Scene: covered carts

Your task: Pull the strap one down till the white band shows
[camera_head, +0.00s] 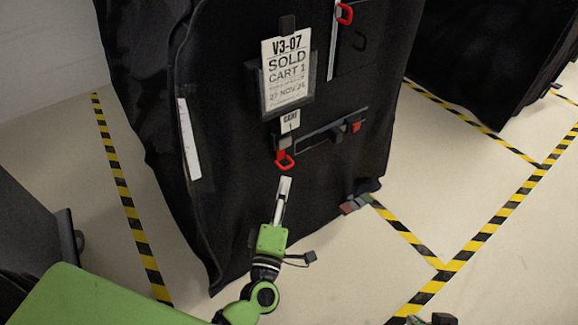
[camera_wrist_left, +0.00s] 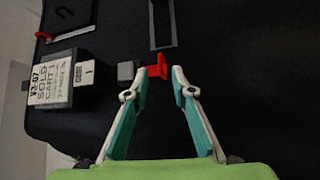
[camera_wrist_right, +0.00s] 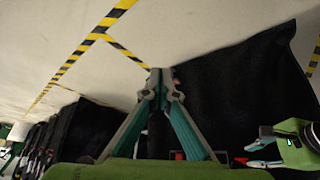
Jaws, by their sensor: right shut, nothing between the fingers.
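The black cart cover carries a small white tag with a 1 (camera_head: 290,121). My left gripper (camera_head: 286,180) points up at the loop from just below. In the left wrist view its fingers are open, with the red pull (camera_wrist_left: 157,67) at the gap between the fingertips; I cannot tell if they touch it. My right gripper (camera_wrist_right: 162,76) is shut and empty, away from the strap, over the floor in its wrist view.
A larger sign (camera_head: 288,70) reading SOLD CART 1 is above the tag. A second red loop (camera_head: 345,14) with a white strip is higher up. A slot with a red piece (camera_head: 355,126) is to the right. Another covered cart (camera_head: 490,60) stands behind. Taped floor (camera_head: 480,190) is clear.

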